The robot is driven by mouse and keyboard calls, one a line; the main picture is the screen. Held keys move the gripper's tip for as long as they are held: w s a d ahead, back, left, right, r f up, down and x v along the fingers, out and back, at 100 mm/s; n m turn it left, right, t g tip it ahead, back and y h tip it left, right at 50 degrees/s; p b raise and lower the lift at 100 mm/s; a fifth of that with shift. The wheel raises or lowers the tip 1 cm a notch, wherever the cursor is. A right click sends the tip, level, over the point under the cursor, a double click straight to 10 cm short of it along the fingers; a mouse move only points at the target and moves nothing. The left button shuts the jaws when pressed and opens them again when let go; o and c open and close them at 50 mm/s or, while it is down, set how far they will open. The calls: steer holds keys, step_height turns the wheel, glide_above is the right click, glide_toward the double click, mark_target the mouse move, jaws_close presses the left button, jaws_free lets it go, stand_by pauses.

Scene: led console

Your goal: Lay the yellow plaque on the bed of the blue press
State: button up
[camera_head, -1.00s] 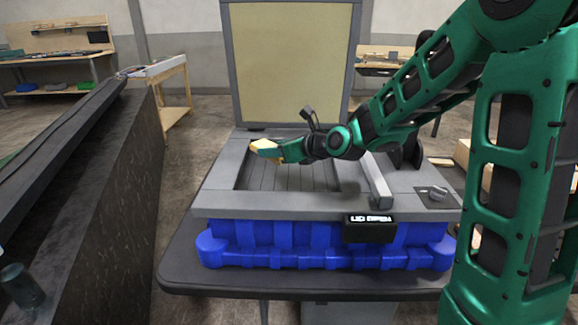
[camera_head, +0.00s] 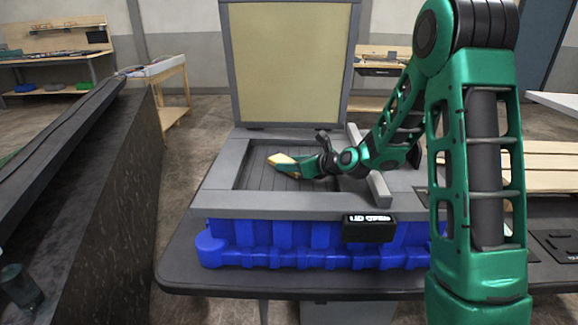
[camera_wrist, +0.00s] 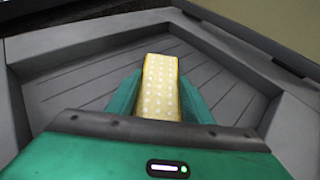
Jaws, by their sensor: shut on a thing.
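The yellow plaque (camera_head: 283,159) is in my gripper (camera_head: 297,167), over the recessed slatted bed (camera_head: 262,180) of the blue press (camera_head: 320,233). In the wrist view the plaque (camera_wrist: 161,85) is a yellow block with rows of pale dots, held between the two green fingers (camera_wrist: 161,98). It points out past the fingertips toward the far side of the bed (camera_wrist: 95,82). I cannot tell whether its underside touches the slats. The press has a blue base, a grey frame around the bed and an upright lid.
The raised lid (camera_head: 290,65) stands behind the bed. A grey bar (camera_head: 369,175) crosses the frame to the right, near my forearm. A black display box (camera_head: 368,228) hangs at the front. A dark bench (camera_head: 95,200) stands left; wooden slats (camera_head: 555,165) lie right.

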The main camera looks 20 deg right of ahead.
steer(key=o, duration=1.1)
steer(key=v, duration=1.2)
